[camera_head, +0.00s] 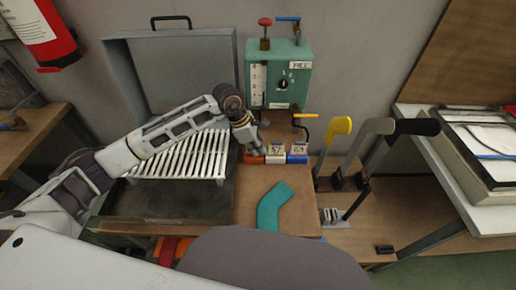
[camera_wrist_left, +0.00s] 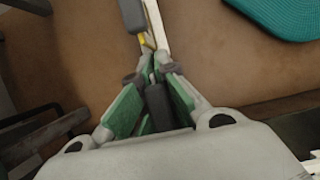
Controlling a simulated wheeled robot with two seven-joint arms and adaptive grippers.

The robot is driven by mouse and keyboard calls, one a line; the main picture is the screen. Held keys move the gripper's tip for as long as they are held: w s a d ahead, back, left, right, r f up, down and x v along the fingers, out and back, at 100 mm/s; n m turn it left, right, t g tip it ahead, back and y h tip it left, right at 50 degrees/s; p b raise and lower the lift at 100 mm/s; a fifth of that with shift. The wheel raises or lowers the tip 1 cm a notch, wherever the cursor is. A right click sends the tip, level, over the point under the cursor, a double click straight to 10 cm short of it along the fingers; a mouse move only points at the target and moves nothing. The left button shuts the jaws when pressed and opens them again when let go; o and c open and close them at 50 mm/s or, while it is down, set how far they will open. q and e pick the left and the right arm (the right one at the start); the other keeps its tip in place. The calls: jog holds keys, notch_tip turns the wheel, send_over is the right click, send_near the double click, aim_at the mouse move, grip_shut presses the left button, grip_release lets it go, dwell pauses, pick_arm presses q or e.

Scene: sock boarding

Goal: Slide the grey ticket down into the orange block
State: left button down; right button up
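The orange block (camera_head: 253,159) sits at the left end of a short row on the wooden bench, left of a white block (camera_head: 275,159) and a blue block (camera_head: 297,159). My left gripper (camera_head: 250,147) points down just above the orange block. In the left wrist view its green-padded fingers (camera_wrist_left: 152,70) close in on a thin pale strip (camera_wrist_left: 158,24), which looks like the grey ticket seen edge-on. In the head view the gripper hides the ticket, and I cannot tell whether it touches the block. My right gripper is not in view.
A teal sock-shaped piece (camera_head: 272,207) lies in front of the blocks. A green box (camera_head: 281,70) with a gauge stands behind them. A slatted rack (camera_head: 185,157) is to the left, and levers (camera_head: 340,135), one yellow, stand to the right.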

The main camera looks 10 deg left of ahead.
pick_arm(q)
jog(key=c, duration=1.6)
grip_release()
jog(key=shift+o, duration=0.2)
jog(key=w+v, duration=0.1)
jog(key=v, duration=1.1)
jog(key=shift+s, duration=0.45)
jog(key=shift+d, duration=0.1)
